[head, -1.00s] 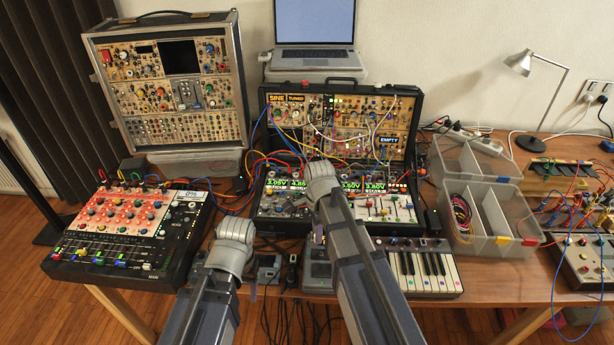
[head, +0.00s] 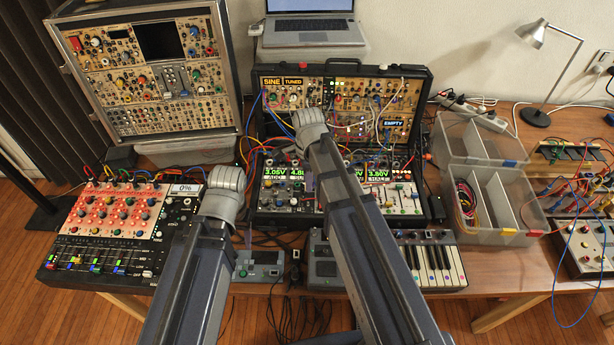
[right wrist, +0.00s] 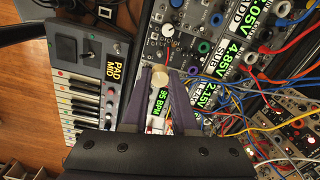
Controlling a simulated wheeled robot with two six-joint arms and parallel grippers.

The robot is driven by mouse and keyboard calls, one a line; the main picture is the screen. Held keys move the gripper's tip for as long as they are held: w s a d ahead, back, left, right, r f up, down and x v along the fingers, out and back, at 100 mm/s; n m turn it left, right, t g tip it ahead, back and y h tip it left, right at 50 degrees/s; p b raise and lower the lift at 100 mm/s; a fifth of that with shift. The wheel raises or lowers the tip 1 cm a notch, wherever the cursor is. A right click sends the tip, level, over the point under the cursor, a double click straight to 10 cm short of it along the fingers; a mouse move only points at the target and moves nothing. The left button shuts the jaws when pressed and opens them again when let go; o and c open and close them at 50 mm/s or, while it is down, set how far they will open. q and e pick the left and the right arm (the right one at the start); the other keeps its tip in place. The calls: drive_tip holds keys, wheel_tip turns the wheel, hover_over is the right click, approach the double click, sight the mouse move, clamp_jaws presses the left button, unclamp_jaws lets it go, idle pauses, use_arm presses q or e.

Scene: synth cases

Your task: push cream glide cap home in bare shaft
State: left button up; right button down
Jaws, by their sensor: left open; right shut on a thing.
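My right gripper (right wrist: 162,71) is shut on the small round cream glide cap (right wrist: 162,79) in the right wrist view. The cap is between the fingertips, over the lower case's panel edge. Whether it touches a shaft is not clear. I cannot make out the bare shaft. In the head view my right arm reaches over the lower case (head: 400,222) and hides the cap. My left gripper (head: 248,232) is mostly hidden behind its wrist, with a finger visible near the case's left side; it is open.
A small keyboard (head: 440,264) stands in front of the case, at left in the right wrist view. A mixer (head: 100,240) is at the left, with clear bins (head: 500,205) at the right. Patch cables (right wrist: 290,60) cross the panels near the right gripper.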

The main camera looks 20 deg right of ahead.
sight(308, 202)
drive_tip(key=shift+f+b, duration=1.8)
drive_tip(key=shift+f, duration=0.15)
drive_tip(key=shift+f+b, duration=0.85)
drive_tip(key=shift+f, duration=0.05)
drive_tip(key=shift+f+b, duration=1.25)
drive_tip(key=c, duration=0.6)
unclamp_jaws()
drive_tip(key=shift+r, duration=0.1)
wheel_tip(308, 202, up, 8)
drive_tip(key=p, duration=0.8)
